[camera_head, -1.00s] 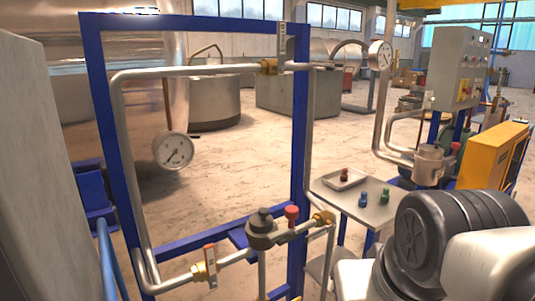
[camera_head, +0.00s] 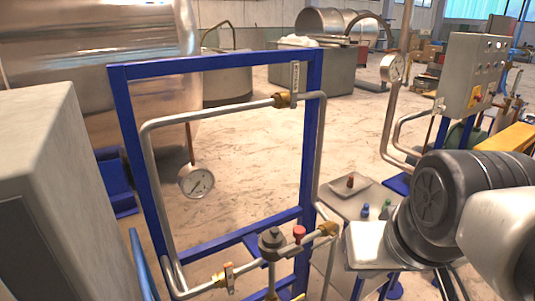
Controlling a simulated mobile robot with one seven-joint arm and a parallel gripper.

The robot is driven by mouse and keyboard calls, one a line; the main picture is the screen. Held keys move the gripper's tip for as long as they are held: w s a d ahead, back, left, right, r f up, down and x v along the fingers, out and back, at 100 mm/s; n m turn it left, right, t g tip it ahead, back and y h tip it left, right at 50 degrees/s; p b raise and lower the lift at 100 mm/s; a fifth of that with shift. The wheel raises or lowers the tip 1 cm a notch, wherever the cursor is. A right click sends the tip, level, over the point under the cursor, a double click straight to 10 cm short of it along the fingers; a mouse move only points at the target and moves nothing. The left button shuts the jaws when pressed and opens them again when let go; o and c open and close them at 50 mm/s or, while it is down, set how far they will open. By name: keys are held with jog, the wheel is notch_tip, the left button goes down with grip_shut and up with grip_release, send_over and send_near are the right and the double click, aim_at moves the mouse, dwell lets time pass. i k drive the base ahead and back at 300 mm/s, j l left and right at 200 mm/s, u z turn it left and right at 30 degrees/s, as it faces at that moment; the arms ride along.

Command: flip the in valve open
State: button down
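A blue frame (camera_head: 311,140) carries grey pipes. At its top right, a brass valve (camera_head: 283,100) has a flat grey lever (camera_head: 295,76) standing upright across the level pipe. At the lower left, a second brass valve (camera_head: 222,279) has a small orange-and-pale lever standing up across its pipe. A brass fitting (camera_head: 328,230) sits at the lower right. I cannot read which valve is the in valve. My dark and pale arm is at the right, apart from both levers. My gripper's fingers are not visible.
A small table (camera_head: 345,203) with a tray stands right of the frame. A grey cabinet (camera_head: 40,190) fills the left.

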aim_at(228, 269)
jog(key=j+u, duration=0.1)
jog(key=u, duration=0.8)
jog(key=k+j+z, duration=0.2)
jog(key=j, duration=0.25)
jog(key=k+j, duration=0.1)
jog(key=k, duration=0.35)
jog(key=i+l+z, duration=0.1)
jog(key=i+l, duration=0.55)
jog(key=i, duration=0.15)
jog(key=i+l+z, duration=0.1)
jog(key=l+z, duration=0.15)
jog(key=i+j+u, duration=0.1)
jog(key=u, duration=0.15)
jog(key=i, duration=0.1)
